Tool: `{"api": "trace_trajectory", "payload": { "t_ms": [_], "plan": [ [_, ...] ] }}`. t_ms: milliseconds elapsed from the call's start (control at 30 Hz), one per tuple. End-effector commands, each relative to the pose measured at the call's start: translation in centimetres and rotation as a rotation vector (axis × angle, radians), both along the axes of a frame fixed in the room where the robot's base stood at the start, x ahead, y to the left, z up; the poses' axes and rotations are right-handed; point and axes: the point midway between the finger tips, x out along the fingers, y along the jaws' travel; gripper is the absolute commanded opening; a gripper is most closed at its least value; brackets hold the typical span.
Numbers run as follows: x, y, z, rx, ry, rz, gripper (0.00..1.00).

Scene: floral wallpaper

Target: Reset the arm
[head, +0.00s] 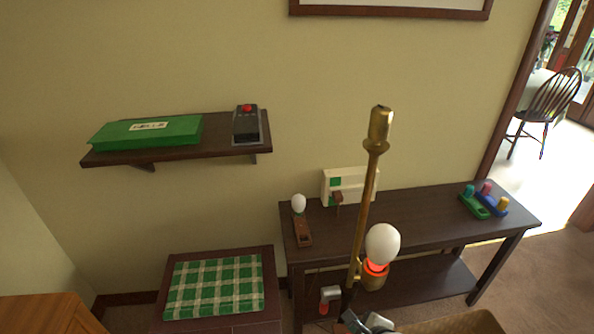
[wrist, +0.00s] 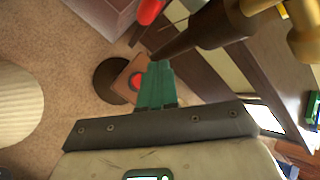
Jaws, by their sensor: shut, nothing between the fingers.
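My gripper (wrist: 157,66) shows in the wrist view as two green fingers pressed together, with nothing between them. They point over the carpet, well apart from the shelf and table tops seen in the head view. Behind their tips is a brown block-like thing with a red disc (wrist: 133,82); I cannot tell whether they touch it. In the head view I cannot make out the fingers.
A wall shelf (head: 180,152) holds a green box (head: 150,132) and a red-button device (head: 247,124). A dark table (head: 420,215) carries a cream-and-green box (head: 350,186), a small bulb stand (head: 301,222) and coloured pegs (head: 485,200). A checked cloth (head: 215,286) covers a low cabinet.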

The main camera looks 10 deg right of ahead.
Motion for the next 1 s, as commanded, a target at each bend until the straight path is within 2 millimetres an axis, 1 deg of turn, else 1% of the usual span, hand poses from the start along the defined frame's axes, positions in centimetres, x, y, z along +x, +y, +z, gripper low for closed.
{"api": "trace_trajectory", "payload": {
  "t_ms": [67, 133, 267, 467, 500, 667, 700, 900, 1000],
  "plan": [
    [-0.3, -0.1, -0.1, -0.019, 0.005, 0.017, 0.00],
    [-1.1, -0.3, -0.2, -0.065, 0.015, 0.059, 0.00],
    [-3.9, -1.1, -0.6, -0.226, 0.058, 0.220, 0.00],
    [-9.8, -2.7, -0.8, -0.524, 0.143, 0.588, 0.00],
    [-11.0, -3.0, -0.8, -0.576, 0.159, 0.667, 0.00],
    [-15.9, -4.5, -0.4, -0.761, 0.220, 0.999, 0.00],
    [-17.2, -4.8, -0.2, -0.801, 0.232, 1.086, 0.00],
    [-23.3, -6.5, 1.1, -0.947, 0.272, 1.525, 0.00],
    [-25.7, -7.1, 1.8, -0.985, 0.274, 1.708, 0.00]
  ]
}}
